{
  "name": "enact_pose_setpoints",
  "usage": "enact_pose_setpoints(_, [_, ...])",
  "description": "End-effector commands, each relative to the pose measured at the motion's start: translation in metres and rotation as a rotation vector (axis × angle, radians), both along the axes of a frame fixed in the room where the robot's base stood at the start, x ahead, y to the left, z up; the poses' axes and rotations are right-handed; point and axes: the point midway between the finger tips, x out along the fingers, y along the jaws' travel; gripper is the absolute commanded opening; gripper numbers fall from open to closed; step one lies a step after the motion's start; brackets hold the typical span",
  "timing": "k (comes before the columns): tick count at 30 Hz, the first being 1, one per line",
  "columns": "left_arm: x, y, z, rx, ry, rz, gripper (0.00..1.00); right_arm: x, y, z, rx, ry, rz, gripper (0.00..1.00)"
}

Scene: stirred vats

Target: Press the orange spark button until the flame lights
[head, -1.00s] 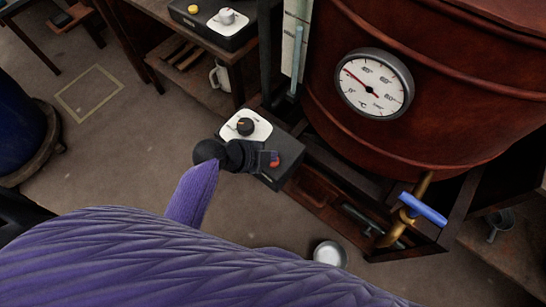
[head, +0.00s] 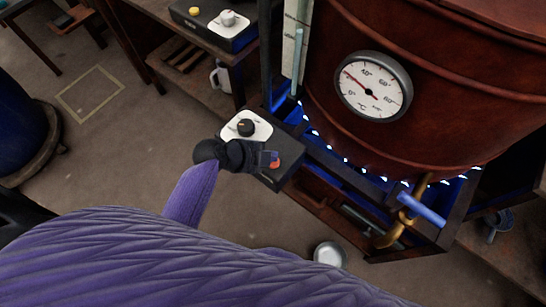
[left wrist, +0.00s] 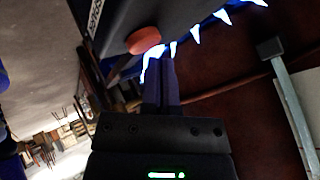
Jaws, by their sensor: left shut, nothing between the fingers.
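The orange spark button (head: 275,163) is on the dark control box (head: 285,172), beside a white plate with a black knob (head: 245,127). In the left wrist view the orange button (left wrist: 144,39) shows just beyond my fingertips. My left gripper (head: 268,158) is shut and empty, with its tips at the button; whether they touch it I cannot tell. A ring of blue-white flames (head: 352,168) burns under the red-brown vat (head: 440,80). The flames also show in the left wrist view (left wrist: 195,33). My right gripper is not in view.
A dial thermometer (head: 373,86) is on the vat. A brass tap with a blue handle (head: 422,208) juts out below it. A metal bowl (head: 330,255) sits on the floor. A second box with a knob (head: 228,18) stands on the bench behind.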

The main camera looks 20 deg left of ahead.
Motion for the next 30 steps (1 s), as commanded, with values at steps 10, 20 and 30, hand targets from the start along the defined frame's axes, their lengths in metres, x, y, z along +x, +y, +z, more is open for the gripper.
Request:
enact_pose_setpoints(10, [0.000,0.000,0.005,0.000,-0.001,0.001,0.00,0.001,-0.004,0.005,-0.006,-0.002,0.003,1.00])
enact_pose_setpoints(20, [0.001,0.000,0.033,0.001,-0.005,0.000,0.00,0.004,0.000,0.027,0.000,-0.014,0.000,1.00])
enact_pose_setpoints(30, [0.000,0.000,0.057,-0.001,-0.001,0.000,0.00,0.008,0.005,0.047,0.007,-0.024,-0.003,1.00])
